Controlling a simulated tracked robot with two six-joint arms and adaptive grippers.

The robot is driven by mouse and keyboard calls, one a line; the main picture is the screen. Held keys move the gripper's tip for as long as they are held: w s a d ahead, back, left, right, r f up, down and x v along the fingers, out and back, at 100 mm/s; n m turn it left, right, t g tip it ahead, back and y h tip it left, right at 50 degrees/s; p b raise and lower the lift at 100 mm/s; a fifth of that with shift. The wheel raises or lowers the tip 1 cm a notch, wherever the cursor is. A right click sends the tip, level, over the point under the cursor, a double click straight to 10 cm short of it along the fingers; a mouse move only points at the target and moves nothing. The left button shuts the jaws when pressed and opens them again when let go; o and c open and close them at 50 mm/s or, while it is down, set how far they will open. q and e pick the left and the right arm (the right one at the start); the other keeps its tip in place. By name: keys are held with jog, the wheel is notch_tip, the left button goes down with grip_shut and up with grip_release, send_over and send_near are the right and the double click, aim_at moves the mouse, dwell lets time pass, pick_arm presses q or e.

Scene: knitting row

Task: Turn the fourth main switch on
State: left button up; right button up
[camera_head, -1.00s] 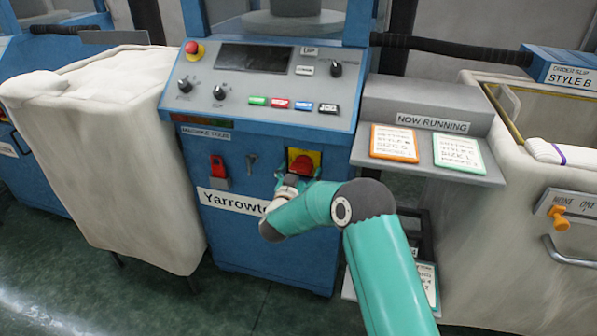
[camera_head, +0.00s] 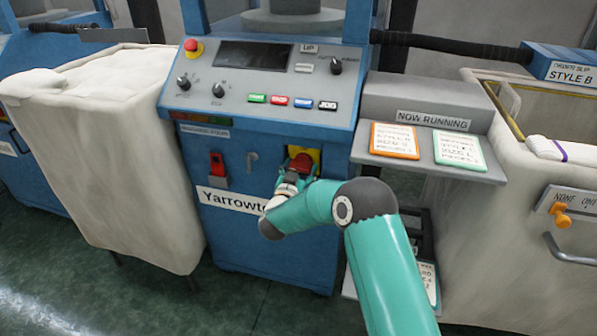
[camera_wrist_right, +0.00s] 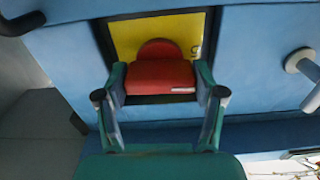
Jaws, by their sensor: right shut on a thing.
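The main switch, a red handle (camera_head: 301,162) on a yellow plate (camera_head: 313,154), is on the lower front of the blue machine at the centre. In the right wrist view the red handle (camera_wrist_right: 158,74) sits between the two fingers, with the yellow plate (camera_wrist_right: 140,27) behind it. My right gripper (camera_wrist_right: 160,80) is shut on the handle, one finger against each side. In the head view my right gripper (camera_head: 296,174) partly covers the handle. The switch's position marks cannot be read. My left gripper is not in view.
A red rocker switch (camera_head: 217,165) and a grey hook-shaped part (camera_head: 252,162) are left of the yellow plate. The control panel (camera_head: 265,85) is above. A grey shelf (camera_head: 470,166) with two cards juts out to the right. A cloth-covered bin (camera_head: 130,150) stands left.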

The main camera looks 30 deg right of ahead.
jog(key=shift+f+m+b, duration=0.2)
jog(key=shift+m+b, duration=0.3)
jog(key=shift+b, duration=0.25)
jog(key=m+b, duration=0.6)
jog(key=b, duration=0.1)
jog(key=m+b, duration=0.6)
jog(key=b, duration=0.1)
jog(key=shift+s+d+f+m, duration=0.1)
jog(key=shift+f+m, duration=0.05)
jog(key=shift+m, duration=0.15)
jog(key=m+b, duration=0.3)
jog(key=shift+m+b, duration=0.3)
jog(key=shift+b, duration=0.05)
jog(key=shift+d, duration=0.1)
jog(key=o, duration=1.1)
jog(key=shift+o, duration=0.2)
jog(key=shift+r, duration=0.2)
jog(key=shift+s+a, duration=0.3)
jog(key=shift+a, duration=0.25)
jog(key=v, duration=1.1)
